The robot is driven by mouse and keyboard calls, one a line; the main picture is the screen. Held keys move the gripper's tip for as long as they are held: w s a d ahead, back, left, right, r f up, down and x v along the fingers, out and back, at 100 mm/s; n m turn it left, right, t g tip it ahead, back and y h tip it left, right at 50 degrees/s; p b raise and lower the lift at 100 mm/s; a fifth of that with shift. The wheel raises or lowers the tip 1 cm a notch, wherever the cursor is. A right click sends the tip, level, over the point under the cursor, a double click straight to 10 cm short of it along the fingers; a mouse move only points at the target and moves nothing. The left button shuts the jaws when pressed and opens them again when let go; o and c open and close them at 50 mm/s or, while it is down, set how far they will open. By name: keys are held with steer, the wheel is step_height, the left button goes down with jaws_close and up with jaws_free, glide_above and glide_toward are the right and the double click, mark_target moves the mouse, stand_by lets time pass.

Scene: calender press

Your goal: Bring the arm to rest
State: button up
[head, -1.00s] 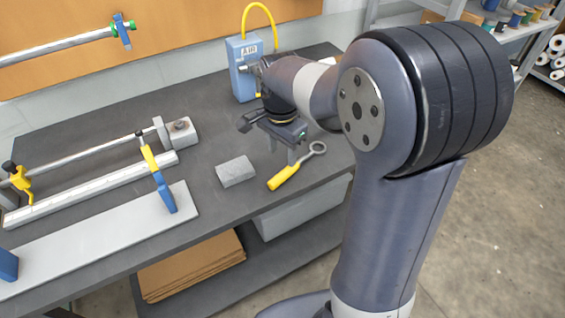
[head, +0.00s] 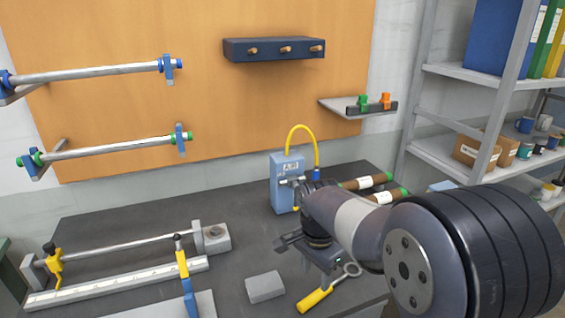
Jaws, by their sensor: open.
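My gripper (head: 308,258) hangs over the dark worktop, pointing down at the end of my bent arm. Its jaws are open and I see nothing held between them. A grey block (head: 265,287) lies on the table to its lower left. A yellow-handled tool with a metal ring end (head: 318,298) lies just below and beside the gripper. The blue AIR box (head: 285,182) with its yellow hose stands behind the gripper. The wrist and arm hide part of the table on the right.
A press frame with rail and yellow clamps (head: 120,282) occupies the table's left. Brown rolls (head: 368,181) lie behind my arm. Two bar holders (head: 110,148), a dark peg rack (head: 275,49) and a small shelf (head: 345,107) are on the wall. Shelving (head: 470,75) stands right.

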mark_target(314, 295)
step_height(314, 295, down, 8)
steer(key=shift+w+d+r+p, duration=0.1)
steer(key=shift+r+p, duration=0.1)
steer(key=shift+p, duration=0.15)
steer(key=shift+r, duration=0.25)
steer(key=shift+f, duration=0.1)
